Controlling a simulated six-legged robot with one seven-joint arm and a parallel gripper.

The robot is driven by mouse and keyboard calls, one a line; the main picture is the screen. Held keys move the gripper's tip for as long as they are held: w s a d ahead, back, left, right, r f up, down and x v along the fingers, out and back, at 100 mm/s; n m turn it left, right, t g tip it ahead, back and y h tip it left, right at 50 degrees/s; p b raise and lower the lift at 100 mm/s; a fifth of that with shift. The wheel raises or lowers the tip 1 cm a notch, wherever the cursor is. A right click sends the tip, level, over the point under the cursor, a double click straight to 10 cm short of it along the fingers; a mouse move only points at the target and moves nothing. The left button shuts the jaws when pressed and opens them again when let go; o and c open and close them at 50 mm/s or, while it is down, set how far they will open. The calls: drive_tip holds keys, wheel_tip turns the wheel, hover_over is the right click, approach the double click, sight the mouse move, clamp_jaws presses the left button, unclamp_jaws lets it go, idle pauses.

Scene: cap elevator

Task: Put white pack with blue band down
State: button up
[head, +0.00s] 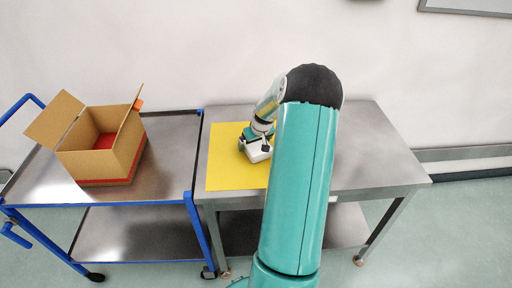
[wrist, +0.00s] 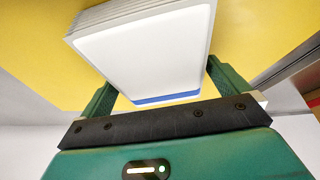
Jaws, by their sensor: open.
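The white pack with a blue band (wrist: 150,45) lies on the yellow mat (head: 225,165) on the steel table. In the wrist view it sits between the two green fingers of my gripper (wrist: 158,85), with its blue band along the edge nearest the palm. The fingers are open, one on each side of the pack. In the head view the pack (head: 258,152) shows just below my gripper (head: 254,143), and my arm covers the right part of the mat.
An open cardboard box (head: 105,160) with a red inside stands on a blue-framed cart (head: 170,165) left of the table. The steel table (head: 375,160) is bare to the right of my arm. A white wall is behind.

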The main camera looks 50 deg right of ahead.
drive_tip(key=shift+f, duration=0.25)
idle(0.6)
drive_tip(key=shift+c, duration=0.4)
drive_tip(key=c, duration=1)
drive_tip(key=shift+d+r, duration=0.1)
drive_tip(key=shift+c, duration=0.2)
